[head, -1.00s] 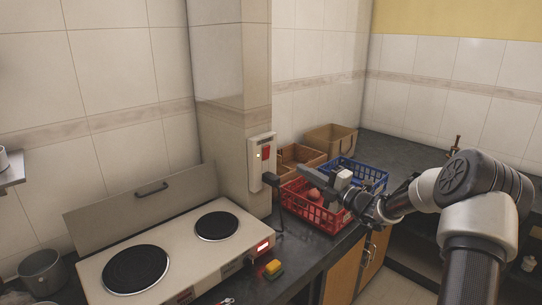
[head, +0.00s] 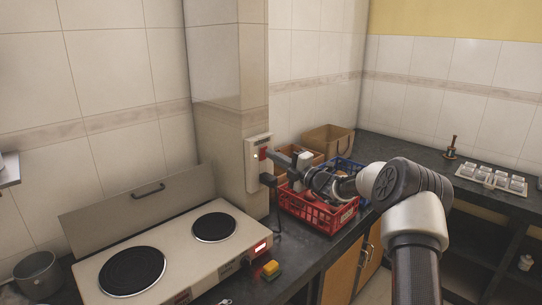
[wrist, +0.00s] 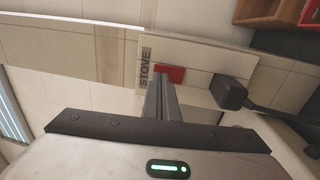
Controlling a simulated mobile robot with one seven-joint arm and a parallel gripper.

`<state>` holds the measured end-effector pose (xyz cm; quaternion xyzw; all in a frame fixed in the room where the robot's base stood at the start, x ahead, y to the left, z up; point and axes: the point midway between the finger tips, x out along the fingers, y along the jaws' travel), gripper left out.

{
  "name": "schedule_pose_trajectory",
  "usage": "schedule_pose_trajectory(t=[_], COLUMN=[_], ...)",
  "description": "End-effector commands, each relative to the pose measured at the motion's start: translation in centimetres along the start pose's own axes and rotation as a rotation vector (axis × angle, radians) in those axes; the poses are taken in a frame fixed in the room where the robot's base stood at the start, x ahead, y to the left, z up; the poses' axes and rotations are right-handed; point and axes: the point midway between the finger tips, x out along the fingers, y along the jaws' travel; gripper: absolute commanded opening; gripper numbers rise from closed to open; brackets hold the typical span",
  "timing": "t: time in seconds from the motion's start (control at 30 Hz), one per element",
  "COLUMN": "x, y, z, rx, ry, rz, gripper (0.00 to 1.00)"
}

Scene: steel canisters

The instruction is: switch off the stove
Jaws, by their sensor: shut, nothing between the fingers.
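The two-plate stove (head: 190,262) stands on the counter at the left in the head view, with a red light (head: 261,247) lit on its front. A pale switch box (head: 252,172) on the wall pillar carries a red switch (head: 263,153). In the wrist view the box (wrist: 205,57) bears the label "STOVE" (wrist: 146,68) beside the red switch (wrist: 170,75). My gripper (head: 272,154) is shut and empty. Its fingertips (wrist: 160,82) are at the switch's lower left edge in the wrist view; I cannot tell whether they touch it.
A black plug (wrist: 231,92) with a cable sits in the box, right of my fingers in the wrist view. Below my arm are a red basket (head: 318,212) and a blue basket (head: 350,170). A yellow item (head: 270,269) lies by the stove.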

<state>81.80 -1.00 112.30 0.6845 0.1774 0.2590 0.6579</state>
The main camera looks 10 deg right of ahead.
Motion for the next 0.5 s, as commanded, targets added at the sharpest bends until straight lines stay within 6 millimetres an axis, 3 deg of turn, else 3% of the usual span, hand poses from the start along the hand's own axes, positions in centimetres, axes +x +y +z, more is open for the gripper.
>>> schedule_pose_trajectory(t=[0.13,0.5], x=[1.09,1.26], y=[0.04,0.07], z=[-0.03,0.02], rx=[-0.001,0.000], ry=[0.001,0.000], rz=[0.001,0.000], gripper=[0.00,0.00])
